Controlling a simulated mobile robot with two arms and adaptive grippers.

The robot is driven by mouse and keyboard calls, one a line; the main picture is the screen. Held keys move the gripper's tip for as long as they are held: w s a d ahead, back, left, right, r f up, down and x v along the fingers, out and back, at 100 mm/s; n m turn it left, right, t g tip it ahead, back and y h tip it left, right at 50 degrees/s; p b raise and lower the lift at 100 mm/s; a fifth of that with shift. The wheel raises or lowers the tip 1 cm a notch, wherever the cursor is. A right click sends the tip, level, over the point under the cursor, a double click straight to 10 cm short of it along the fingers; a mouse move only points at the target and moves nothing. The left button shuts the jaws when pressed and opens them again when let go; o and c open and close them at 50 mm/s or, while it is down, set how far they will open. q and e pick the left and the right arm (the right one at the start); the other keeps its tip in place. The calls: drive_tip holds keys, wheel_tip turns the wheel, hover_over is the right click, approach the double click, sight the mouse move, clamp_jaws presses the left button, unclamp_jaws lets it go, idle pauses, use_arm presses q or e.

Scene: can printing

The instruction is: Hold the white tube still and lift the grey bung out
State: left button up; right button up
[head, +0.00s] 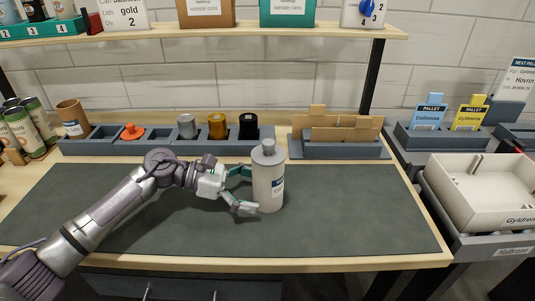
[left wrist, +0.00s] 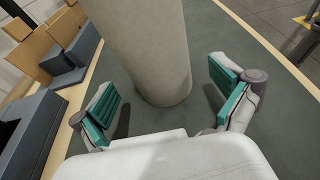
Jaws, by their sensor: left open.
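My right gripper is in neither view.
A holder with brown cards (head: 340,134) stands behind the tube on the right. The mat is otherwise clear.

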use_arm(q)
drive_tip(key=shift+b+x, duration=0.3)
drive_tip(key=shift+x, duration=0.8)
drive_tip(key=c, duration=1)
